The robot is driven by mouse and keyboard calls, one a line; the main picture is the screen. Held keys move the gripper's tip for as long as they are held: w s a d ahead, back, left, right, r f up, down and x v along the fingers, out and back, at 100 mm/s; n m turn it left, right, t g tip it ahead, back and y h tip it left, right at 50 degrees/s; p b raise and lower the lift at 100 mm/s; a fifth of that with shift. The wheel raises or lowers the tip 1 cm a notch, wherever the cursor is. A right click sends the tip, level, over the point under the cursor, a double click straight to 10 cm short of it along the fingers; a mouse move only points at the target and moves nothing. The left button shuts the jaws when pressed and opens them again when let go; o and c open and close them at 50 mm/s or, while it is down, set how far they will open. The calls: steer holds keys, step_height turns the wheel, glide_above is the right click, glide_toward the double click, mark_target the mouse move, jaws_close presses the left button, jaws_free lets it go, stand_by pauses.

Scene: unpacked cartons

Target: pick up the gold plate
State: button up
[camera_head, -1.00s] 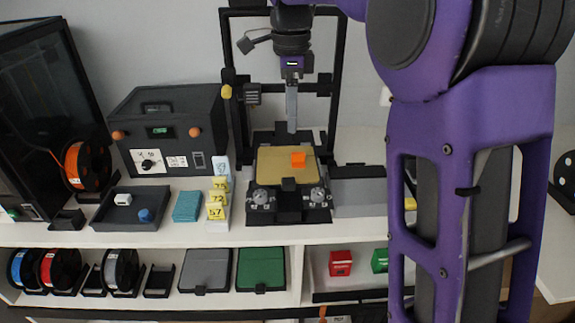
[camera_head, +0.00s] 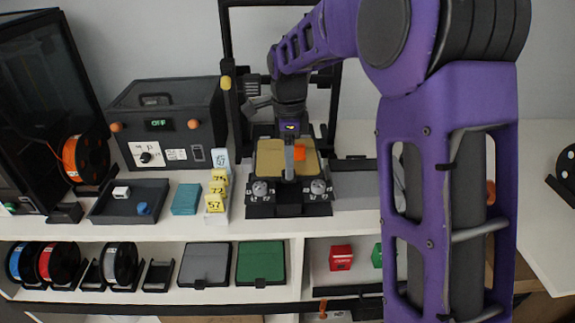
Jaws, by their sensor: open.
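The gold plate (camera_head: 268,155) lies flat on the bed of the black-framed 3D printer in the middle of the upper shelf. A small orange block (camera_head: 300,152) sits on it. My gripper (camera_head: 289,176) points down in front of the plate's middle in this view, with its jaws open and nothing seen between them. The fingers are seen edge-on and hide part of the plate and its front edge. I cannot tell whether they touch the plate.
The printer frame (camera_head: 227,90) rises around the bed, with knobs (camera_head: 318,187) at its front. A control box (camera_head: 168,125), a dark tray (camera_head: 128,203) and yellow number tags (camera_head: 215,190) stand to the left. A grey block (camera_head: 350,185) is at the right.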

step_height(320, 180, down, 2)
steer(key=shift+f, duration=0.25)
jaws_close()
stand_by(0.3)
